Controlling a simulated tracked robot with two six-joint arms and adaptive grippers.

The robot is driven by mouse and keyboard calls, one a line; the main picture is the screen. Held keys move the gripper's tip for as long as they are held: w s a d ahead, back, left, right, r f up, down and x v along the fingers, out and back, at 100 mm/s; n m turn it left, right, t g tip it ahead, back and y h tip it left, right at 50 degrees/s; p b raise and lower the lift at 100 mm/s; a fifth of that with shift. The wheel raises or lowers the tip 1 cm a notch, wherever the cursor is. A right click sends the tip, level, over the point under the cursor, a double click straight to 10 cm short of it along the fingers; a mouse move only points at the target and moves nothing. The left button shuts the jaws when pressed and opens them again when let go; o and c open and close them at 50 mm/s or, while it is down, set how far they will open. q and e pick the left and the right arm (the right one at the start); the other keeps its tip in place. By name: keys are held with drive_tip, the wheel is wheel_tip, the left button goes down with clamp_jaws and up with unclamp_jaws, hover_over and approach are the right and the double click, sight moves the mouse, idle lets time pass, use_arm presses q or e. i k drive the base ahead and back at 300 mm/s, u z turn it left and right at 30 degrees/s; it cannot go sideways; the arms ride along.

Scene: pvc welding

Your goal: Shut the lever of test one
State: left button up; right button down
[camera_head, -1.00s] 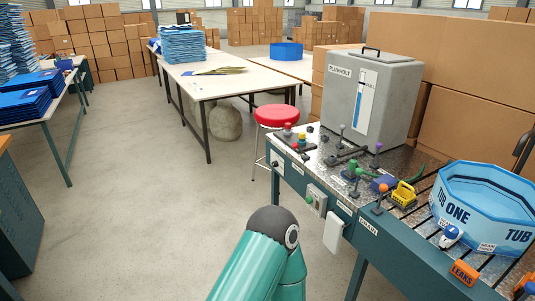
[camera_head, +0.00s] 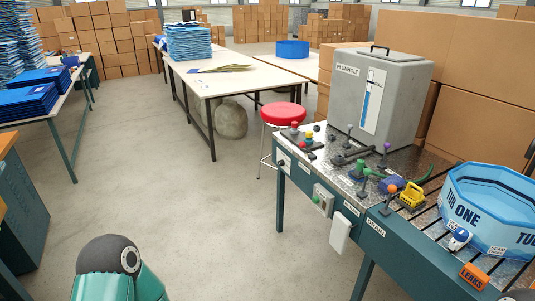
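Several small levers stand on the metal-topped bench. One has a purple knob (camera_head: 386,147), one an orange knob (camera_head: 391,188), and one a grey knob (camera_head: 349,129). A green valve-like fitting (camera_head: 360,168) stands among them. I cannot tell which lever belongs to test one, because the small labels are too small to read. A light blue tub (camera_head: 491,217) marked "TUB ONE" sits on the slatted right part of the bench. A teal arm link of mine with a dark joint cap shows at the bottom left, away from the levers. Neither gripper is in view.
A red stool (camera_head: 284,114) stands beyond the bench's left end. The floor left of the bench is clear.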

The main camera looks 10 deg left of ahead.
sight(302, 145)
drive_tip(key=u, duration=0.15)
drive_tip(key=i, duration=1)
drive_tip(key=z, duration=0.05)
